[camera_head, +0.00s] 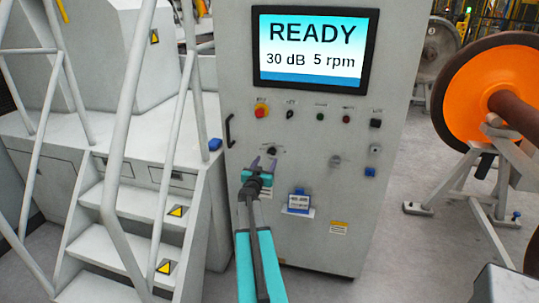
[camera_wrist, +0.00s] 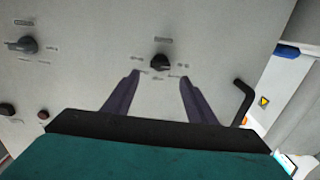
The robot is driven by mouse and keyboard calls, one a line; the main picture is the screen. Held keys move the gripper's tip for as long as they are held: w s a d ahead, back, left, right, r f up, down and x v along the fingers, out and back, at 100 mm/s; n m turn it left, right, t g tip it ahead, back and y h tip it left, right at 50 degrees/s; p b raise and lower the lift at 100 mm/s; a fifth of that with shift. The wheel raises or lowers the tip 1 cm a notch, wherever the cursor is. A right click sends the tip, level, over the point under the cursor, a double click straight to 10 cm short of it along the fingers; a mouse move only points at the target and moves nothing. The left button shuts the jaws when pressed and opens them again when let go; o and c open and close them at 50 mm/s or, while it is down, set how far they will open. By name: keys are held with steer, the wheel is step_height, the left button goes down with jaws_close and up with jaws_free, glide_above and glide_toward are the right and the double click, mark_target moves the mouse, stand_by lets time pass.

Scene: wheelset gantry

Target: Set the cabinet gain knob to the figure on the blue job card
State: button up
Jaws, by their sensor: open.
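The grey cabinet (camera_head: 317,240) faces me, with a screen (camera_head: 311,50) reading READY, 30 dB, 5 rpm. My gripper (camera_head: 262,163) is open in front of the left knob. In the wrist view, this knob (camera_wrist: 160,62) lies just beyond and between the fingertips (camera_wrist: 160,79), apparently untouched. The other knob (camera_wrist: 22,45) is at upper left.
A row of buttons, including a red one on yellow (camera_head: 262,110), runs under the screen. A black handle (camera_head: 229,130) is on the cabinet's left edge. Steps with railings (camera_head: 125,205) stand left. An orange wheelset (camera_head: 470,90) on a stand is right.

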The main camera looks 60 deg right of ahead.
mark_target(271, 153)
steer(key=shift+p+x, duration=0.6)
steer(key=shift+x, duration=3.1)
steer(key=shift+c, duration=0.3)
steer(key=c, duration=1)
